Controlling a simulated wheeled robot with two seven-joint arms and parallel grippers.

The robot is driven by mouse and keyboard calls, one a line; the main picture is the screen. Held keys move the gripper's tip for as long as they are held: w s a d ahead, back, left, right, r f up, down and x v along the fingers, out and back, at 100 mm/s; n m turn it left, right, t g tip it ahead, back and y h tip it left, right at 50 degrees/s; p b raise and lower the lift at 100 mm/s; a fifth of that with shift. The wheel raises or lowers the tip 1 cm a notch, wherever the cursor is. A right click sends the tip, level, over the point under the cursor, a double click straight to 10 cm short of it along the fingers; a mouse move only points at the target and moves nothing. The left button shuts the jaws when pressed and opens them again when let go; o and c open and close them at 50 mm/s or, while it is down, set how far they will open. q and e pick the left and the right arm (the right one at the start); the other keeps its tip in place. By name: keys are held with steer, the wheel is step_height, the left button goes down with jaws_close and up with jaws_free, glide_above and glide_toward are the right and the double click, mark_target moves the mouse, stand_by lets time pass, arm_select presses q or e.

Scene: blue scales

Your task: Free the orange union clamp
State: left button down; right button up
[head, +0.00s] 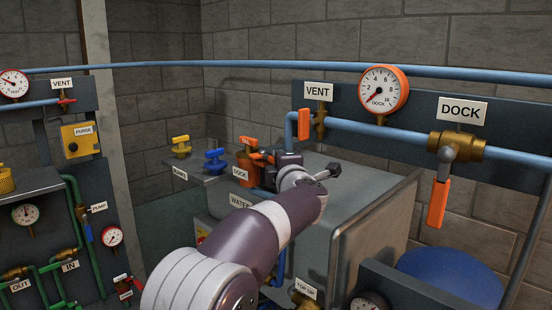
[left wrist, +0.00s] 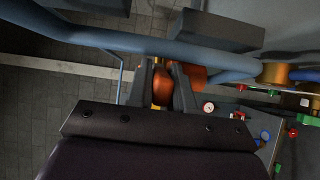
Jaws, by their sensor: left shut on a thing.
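In the left wrist view, the fingers of my left gripper (left wrist: 163,88) are shut on an orange part of the clamp (left wrist: 162,80). More orange shows just behind the right finger. My right gripper is in neither view.
The grey tank (head: 370,205) stands below and right of my arm. Yellow (head: 181,146) and blue (head: 214,161) fittings stand left of the clamp. A blue pipe (head: 385,133) with an orange-handled DOCK valve (head: 438,203) runs along the right wall.

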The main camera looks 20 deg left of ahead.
arm_select(q)
steer(key=shift+w+r+y, duration=0.1)
steer(key=shift+y, duration=0.2)
steer(key=c, duration=1.3)
jaws_free()
steer(key=shift+o, duration=1.1)
steer(key=shift+w, duration=0.15)
steer(key=shift+d, duration=0.1)
steer(key=b+v, duration=0.7)
steer(key=v, duration=0.5)
steer(key=shift+s+d, duration=0.2)
